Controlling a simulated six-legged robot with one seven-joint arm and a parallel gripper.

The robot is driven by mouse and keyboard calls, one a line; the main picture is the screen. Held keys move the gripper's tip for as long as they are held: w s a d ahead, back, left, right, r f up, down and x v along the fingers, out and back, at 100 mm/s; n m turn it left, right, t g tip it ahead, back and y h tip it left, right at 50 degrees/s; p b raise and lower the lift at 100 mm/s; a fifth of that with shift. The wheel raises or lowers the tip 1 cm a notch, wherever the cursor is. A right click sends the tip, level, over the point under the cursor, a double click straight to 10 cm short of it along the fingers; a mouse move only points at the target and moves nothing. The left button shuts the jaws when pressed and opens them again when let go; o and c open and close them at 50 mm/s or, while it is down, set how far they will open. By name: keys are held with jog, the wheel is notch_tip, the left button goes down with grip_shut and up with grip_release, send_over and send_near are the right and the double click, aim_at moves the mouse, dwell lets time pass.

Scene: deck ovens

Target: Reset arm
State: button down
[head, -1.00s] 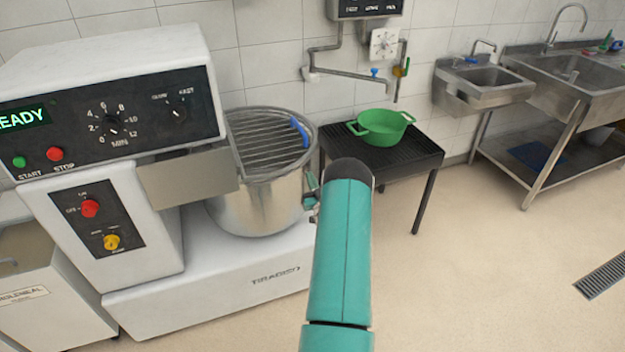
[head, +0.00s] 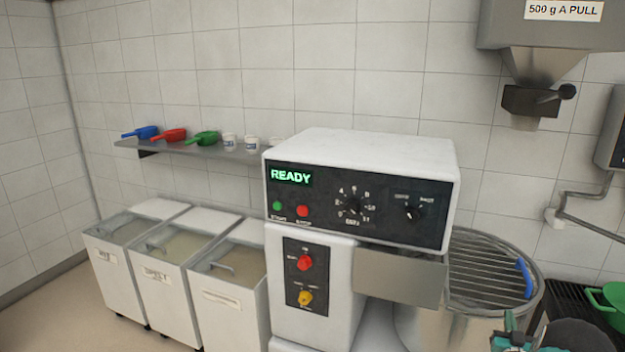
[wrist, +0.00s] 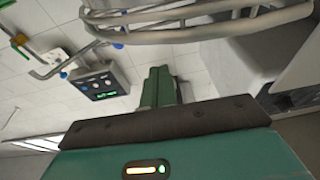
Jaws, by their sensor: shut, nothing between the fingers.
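My gripper (wrist: 160,86) shows in the wrist view as two green fingers, shut together with nothing between them. The wire guard and rim of the mixer bowl (wrist: 190,22) cross the top of that view, beyond the fingers and apart from them in the picture. In the head view only a small teal and dark part of my arm shows in the bottom right corner, in front of the bowl's side. The fingers cannot be made out clearly there.
The white mixer (head: 360,145) reads READY, its steel bowl (head: 540,285) at right under a wire guard. Flour bins (head: 225,285) stand left, below a shelf (head: 190,149) with coloured scoops. A hopper (head: 545,60) hangs upper right. A green pan (head: 608,304) sits on a black stand.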

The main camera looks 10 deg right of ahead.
jog(key=w+a+r+n+g+y, duration=0.1)
jog(key=w+a+r+y, duration=0.1)
jog(key=w+a+r, duration=0.6)
jog(key=a+r+n+g+y, duration=0.1)
jog(key=a+r+g+y, duration=0.1)
jog(key=a+r, duration=0.7)
jog(key=a+r+n+g+y, duration=0.1)
jog(key=a+r+g+y, duration=0.1)
jog(key=a+r, duration=0.65)
jog(key=s+a+g+y, duration=0.15)
jog(key=s+a, duration=0.45)
jog(key=a, duration=0.6)
jog(key=s+a+n+g+y, duration=0.1)
jog(key=s+a+g, duration=0.1)
jog(key=s+a, duration=0.7)
jog(key=s+a+n+g+y, duration=0.2)
jog(key=s+a, duration=0.7)
jog(key=s, duration=0.6)
jog(key=shift+s+f+g, duration=0.15)
jog(key=shift+s+g, duration=0.25)
jog(key=shift+g, duration=0.25)
jog(key=c, duration=2.2)
grip_release()
jog(key=shift+y, duration=0.25)
